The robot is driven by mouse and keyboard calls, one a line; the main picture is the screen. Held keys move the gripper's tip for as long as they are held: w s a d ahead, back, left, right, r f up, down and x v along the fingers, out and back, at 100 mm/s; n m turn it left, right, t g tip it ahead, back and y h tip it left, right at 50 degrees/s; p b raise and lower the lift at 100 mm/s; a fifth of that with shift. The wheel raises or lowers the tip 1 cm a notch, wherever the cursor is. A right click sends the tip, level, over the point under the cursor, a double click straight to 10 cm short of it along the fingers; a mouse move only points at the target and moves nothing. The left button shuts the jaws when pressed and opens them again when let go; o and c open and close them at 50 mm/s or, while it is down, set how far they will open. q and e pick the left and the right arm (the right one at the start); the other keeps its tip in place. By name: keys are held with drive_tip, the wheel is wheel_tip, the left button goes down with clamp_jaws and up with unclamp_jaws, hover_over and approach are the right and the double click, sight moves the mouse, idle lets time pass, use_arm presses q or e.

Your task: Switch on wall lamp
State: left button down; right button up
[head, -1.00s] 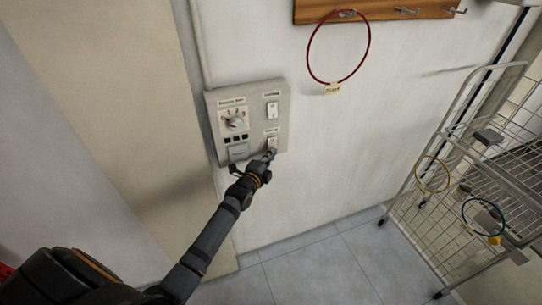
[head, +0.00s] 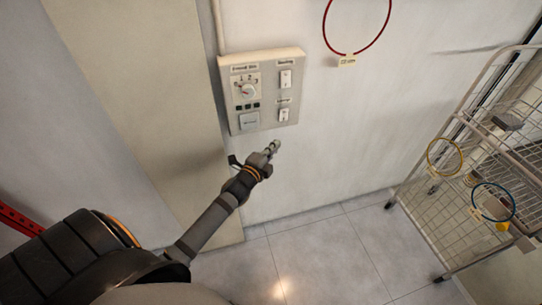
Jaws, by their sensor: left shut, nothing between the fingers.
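A grey switch panel (head: 259,92) is on the white wall left of centre. It has an upper rocker switch (head: 285,79) and a lower rocker switch (head: 284,115) on its right side, with labels too small to read surely. A round dial (head: 247,90) and a square button (head: 249,120) are on its left side. My left gripper (head: 274,148) is shut and empty, below the lower switch and apart from the panel. The wall lamp itself cannot be made out. My right gripper is not in view.
A red ring (head: 357,50) with a tag hangs on the wall at the top. A wire rack (head: 440,195) with a yellow ring (head: 444,157) and a blue ring (head: 493,202) stands at the right. The tiled floor (head: 325,250) between is clear.

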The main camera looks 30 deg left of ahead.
use_arm(q)
drive_tip(key=s+b, duration=0.1)
drive_tip(key=s, duration=0.2)
drive_tip(key=shift+s+d, duration=0.1)
drive_tip(key=shift+d, duration=0.1)
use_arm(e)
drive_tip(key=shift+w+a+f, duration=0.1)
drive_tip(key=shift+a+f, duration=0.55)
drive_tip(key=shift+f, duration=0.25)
